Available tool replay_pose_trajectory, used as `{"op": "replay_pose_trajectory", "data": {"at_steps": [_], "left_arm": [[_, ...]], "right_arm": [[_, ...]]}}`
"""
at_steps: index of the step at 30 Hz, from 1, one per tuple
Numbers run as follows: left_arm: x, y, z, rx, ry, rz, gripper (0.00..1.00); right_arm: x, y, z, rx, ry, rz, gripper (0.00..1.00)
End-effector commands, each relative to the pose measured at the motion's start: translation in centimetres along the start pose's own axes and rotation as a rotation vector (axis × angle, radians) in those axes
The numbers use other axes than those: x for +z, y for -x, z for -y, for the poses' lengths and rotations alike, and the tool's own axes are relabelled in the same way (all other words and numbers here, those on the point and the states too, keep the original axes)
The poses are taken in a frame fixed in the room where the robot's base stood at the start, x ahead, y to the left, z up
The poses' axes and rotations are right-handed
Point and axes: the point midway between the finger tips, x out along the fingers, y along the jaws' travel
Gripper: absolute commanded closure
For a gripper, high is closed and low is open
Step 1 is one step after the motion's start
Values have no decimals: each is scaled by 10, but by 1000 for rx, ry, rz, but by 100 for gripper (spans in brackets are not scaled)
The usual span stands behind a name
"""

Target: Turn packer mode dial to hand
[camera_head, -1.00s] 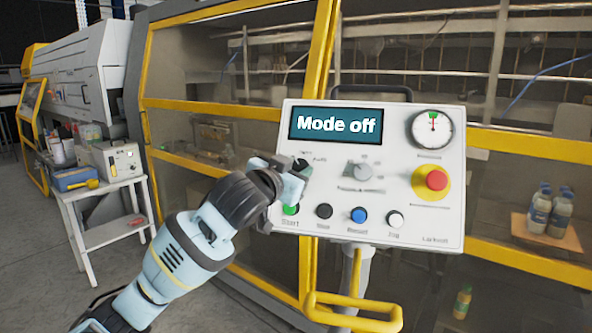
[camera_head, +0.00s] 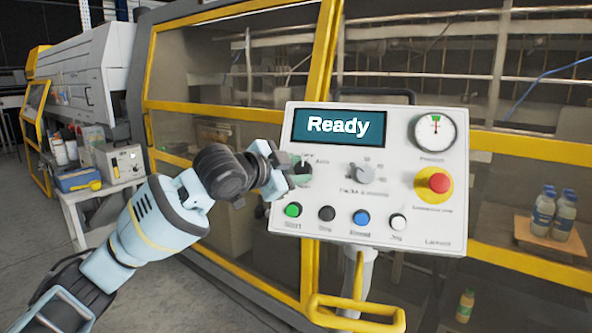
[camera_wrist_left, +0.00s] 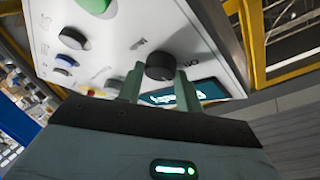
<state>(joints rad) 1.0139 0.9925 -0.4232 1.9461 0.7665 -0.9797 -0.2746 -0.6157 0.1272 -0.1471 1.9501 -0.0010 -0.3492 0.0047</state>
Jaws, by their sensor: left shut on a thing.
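The control panel (camera_head: 400,205) is a light grey box with a screen (camera_head: 338,126) that reads "Ready". The mode dial (camera_head: 303,170) is a dark round knob at the panel's left, under the screen, partly covered by my gripper. An "Auto" label shows beside it; the other labels are too small or hidden to read. My left gripper (camera_head: 290,177) is shut on the dial. In the left wrist view the black dial (camera_wrist_left: 160,66) sits between the two greenish fingers. Where the dial's pointer stands is unclear. My right gripper is not in view.
Below the dial is a row with a green button (camera_head: 292,210), a black button (camera_head: 327,214), a blue button (camera_head: 361,218) and a white button (camera_head: 398,222). A grey selector (camera_head: 361,174), red emergency stop (camera_head: 438,183) and gauge (camera_head: 435,130) sit to the right.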

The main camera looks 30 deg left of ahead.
Motion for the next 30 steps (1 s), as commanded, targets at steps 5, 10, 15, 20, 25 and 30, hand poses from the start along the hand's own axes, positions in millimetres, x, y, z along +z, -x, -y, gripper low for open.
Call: {"op": "replay_pose_trajectory", "data": {"at_steps": [5, 10, 15, 20, 25, 30], "left_arm": [[1, 0, 0, 6, -7, 2, 88], [1, 0, -1, 6, -7, 2, 88], [1, 0, 0, 6, -6, 2, 55], [0, 0, 0, 5, -6, 2, 43], [0, 0, 0, 4, -6, 1, 43], [1, 9, 1, 2, -7, 2, 43]], "right_arm": [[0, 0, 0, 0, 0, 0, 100], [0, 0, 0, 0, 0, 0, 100], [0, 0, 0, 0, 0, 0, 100], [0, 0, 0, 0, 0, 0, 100], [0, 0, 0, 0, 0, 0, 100], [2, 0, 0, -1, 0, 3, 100]]}}
